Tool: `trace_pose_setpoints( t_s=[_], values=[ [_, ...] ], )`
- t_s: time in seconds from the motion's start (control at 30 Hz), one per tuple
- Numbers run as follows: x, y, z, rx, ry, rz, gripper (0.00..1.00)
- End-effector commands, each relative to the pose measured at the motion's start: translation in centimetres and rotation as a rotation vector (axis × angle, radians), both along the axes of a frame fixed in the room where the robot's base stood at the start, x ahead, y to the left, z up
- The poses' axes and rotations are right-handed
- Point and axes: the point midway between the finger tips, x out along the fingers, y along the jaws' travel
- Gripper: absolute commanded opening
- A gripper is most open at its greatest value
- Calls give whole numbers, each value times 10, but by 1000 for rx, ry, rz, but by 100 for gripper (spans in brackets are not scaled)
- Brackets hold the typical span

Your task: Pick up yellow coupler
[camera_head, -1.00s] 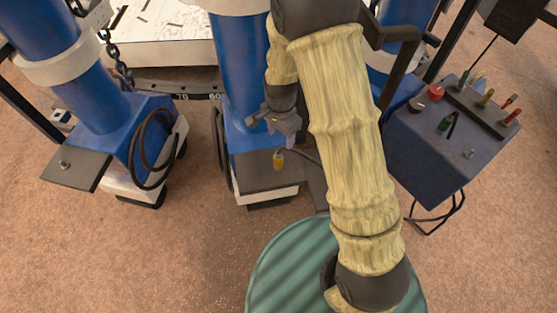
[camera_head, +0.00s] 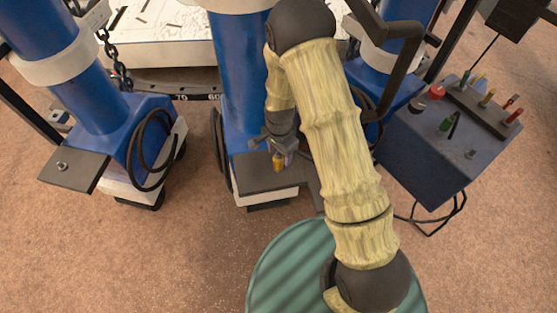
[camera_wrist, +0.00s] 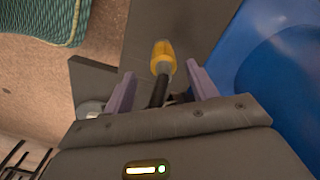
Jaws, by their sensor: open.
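The yellow coupler (camera_head: 278,163) stands on the dark shelf (camera_head: 255,178) at the foot of the middle blue column. In the wrist view the coupler (camera_wrist: 163,56) has a yellow body with a pale tip, and a dark hose runs from it toward my gripper. My gripper (camera_head: 280,150) is at the coupler in the head view. In the wrist view my gripper (camera_wrist: 160,84) is open, its two purple-grey fingers to either side of the coupler's line. Whether either finger touches the coupler cannot be told.
The blue column (camera_head: 238,80) rises right beside my gripper. Another blue column (camera_head: 75,65) with a black cable loop stands at the left. A green ribbed round top (camera_head: 275,275) is in front.

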Motion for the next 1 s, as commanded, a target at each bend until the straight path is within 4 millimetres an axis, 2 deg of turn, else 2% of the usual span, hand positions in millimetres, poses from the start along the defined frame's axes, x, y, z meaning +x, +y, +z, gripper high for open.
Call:
trace_pose_setpoints(
  t_s=[0.3,0.37,0.93,1.0],
  values=[
    [3,4,-43,-1,2,-1,57],
    [3,4,-48,-1,2,0,57],
    [3,3,-49,0,0,-2,57],
    [3,3,-49,0,0,-2,44]
  ],
)
